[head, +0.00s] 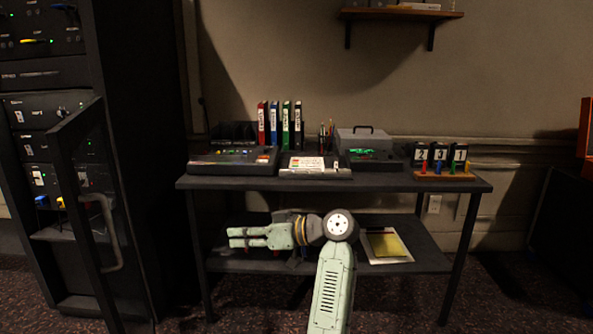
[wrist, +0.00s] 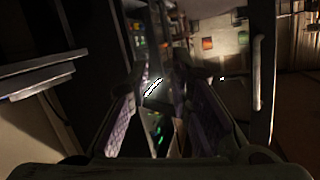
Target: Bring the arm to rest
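My gripper (head: 231,237) is in front of the desk (head: 335,184), below its top, with its fingers pointing left. My pale green arm comes up from the bottom middle and bends at a round joint. In the wrist view, the two fingers of my gripper (wrist: 160,75) stand apart with their purple pads facing each other. Nothing is held between them; the dark rack shows through the gap. Part of the lower shelf (head: 405,261) is hidden behind my arm.
A dark equipment rack (head: 140,150) with an open door frame (head: 75,190) stands left of my gripper. The desk holds mixing consoles (head: 233,160), binders (head: 274,124) and number cards (head: 440,153). A yellow pad (head: 387,245) lies on the lower shelf.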

